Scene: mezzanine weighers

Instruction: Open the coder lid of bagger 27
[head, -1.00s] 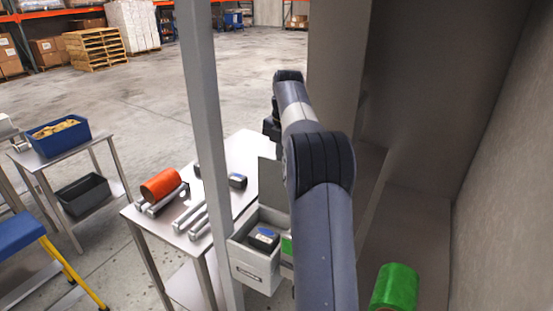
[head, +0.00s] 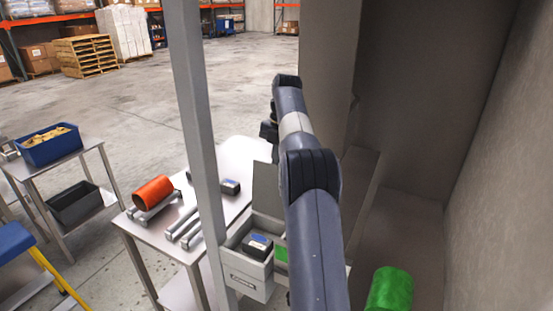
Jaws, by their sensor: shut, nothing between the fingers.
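Inside lies a black unit (head: 257,246) with a blue top patch. A green patch (head: 281,255) shows beside it, partly behind my arm. I cannot read a bagger number, nor tell for sure that this is the coder. My arm runs up past the box's right side. My gripper's fingers are not visible; the arm hides the space behind it.
A grey post (head: 196,130) rises left of the box. The steel table (head: 235,152) holds an orange roll (head: 153,192), metal rails and a small dark block (head: 230,187). A green roll (head: 390,290) is low right. A concrete wall (head: 505,190) closes the right side.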

